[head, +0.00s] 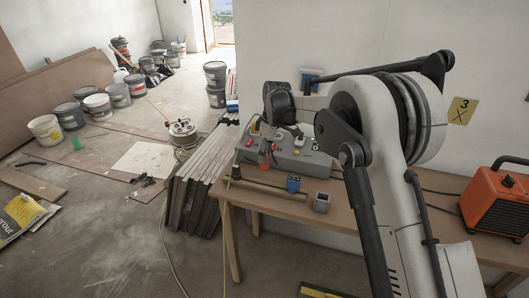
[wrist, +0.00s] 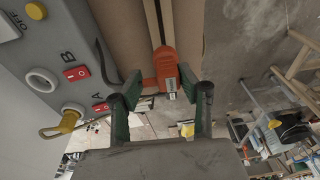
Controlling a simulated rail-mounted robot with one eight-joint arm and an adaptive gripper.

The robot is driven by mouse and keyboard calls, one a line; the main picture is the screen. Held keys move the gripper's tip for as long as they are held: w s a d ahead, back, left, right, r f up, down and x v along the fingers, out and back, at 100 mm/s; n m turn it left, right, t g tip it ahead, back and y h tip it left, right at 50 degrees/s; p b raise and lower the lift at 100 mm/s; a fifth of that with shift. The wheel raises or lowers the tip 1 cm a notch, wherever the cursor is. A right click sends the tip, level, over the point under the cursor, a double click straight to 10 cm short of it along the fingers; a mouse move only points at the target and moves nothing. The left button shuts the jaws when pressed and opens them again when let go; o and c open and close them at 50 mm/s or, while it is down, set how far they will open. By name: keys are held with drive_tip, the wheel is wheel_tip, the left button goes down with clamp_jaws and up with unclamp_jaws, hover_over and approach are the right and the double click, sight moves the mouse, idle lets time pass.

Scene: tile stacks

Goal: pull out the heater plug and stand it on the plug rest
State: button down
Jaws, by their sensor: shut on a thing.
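My gripper (wrist: 160,85) is shut on an orange plug (wrist: 168,75), whose body shows between and just beyond the dark green fingers in the wrist view. In the head view the orange plug (head: 265,147) hangs below my gripper (head: 268,132), in front of the grey power box (head: 300,160). It looks clear of the box's sockets. In the wrist view the box (wrist: 25,60) fills the left, with a round white socket (wrist: 42,80) by red switch B. A small grey block (head: 321,202) stands near the table's front edge; I cannot tell whether it is the plug rest.
A wooden strip (head: 270,188) lies along the table's front edge. The orange heater (head: 495,200) stands at the right end of the table (head: 400,222). Stacked boards (head: 195,185) lean left of it.

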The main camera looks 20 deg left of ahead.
sight(265, 165)
drive_tip(key=shift+f+b, duration=0.5)
drive_tip(key=shift+f, duration=2.05)
drive_tip(key=shift+f+b, duration=0.35)
drive_tip(key=shift+b, duration=0.1)
drive_tip(key=shift+b, duration=0.5)
drive_tip(key=shift+f+b, duration=0.85)
drive_tip(key=shift+f, duration=0.4)
idle(0.5)
drive_tip(key=c, duration=1.1)
unclamp_jaws()
drive_tip(key=shift+o, duration=0.2)
drive_tip(key=shift+r, duration=0.1)
drive_tip(key=shift+w+d+r+p, duration=0.15)
drive_tip(key=shift+r+p, duration=0.2)
drive_tip(key=shift+r, duration=0.6)
drive_tip(key=shift+s+d+r+p, duration=0.15)
drive_tip(key=shift+r+p, duration=0.15)
drive_tip(key=shift+r, duration=0.7)
drive_tip(key=shift+w+d+r+p, duration=0.15)
drive_tip(key=shift+r+p, duration=0.2)
drive_tip(key=shift+r, duration=0.6)
